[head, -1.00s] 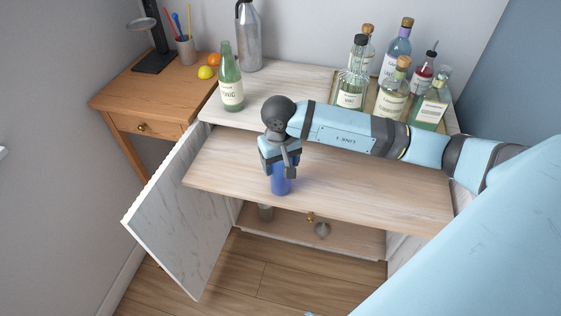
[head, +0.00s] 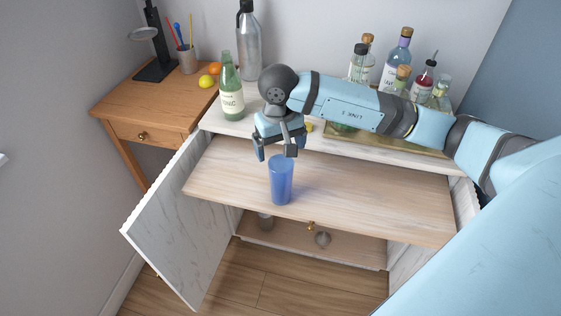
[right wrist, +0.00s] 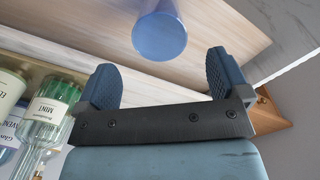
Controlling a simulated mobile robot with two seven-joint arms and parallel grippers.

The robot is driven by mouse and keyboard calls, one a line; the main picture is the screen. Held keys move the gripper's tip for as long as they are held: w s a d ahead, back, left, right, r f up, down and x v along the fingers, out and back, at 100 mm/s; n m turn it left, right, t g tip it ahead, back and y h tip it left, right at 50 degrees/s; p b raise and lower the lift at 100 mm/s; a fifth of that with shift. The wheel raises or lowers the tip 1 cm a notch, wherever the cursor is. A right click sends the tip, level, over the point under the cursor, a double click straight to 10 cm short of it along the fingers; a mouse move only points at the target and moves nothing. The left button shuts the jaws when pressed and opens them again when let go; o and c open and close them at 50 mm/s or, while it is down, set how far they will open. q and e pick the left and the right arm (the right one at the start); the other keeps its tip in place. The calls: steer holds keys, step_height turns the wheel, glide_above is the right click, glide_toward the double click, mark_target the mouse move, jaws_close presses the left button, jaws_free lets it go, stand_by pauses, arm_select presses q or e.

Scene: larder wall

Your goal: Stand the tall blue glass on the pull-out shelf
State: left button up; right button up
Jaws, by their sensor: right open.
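The tall blue glass (head: 281,181) stands upright on the pull-out shelf (head: 370,190), near its front edge and left of its middle. My right gripper (head: 275,153) is open and empty, above and slightly behind the glass, apart from it. In the right wrist view the glass (right wrist: 160,35) shows beyond the two spread fingertips (right wrist: 165,80), with clear space between. My left gripper is not in view.
Several bottles stand on the counter at the back right, partly hidden by my right arm. A green tonic bottle (head: 231,88) and a steel flask (head: 248,45) stand at the back left. An open cabinet door (head: 165,225) juts out at front left. The shelf's right half is clear.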

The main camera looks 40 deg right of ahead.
step_height(320, 180, up, 3)
steer(key=shift+f, duration=0.1)
stand_by(0.6)
steer(key=shift+s, duration=0.1)
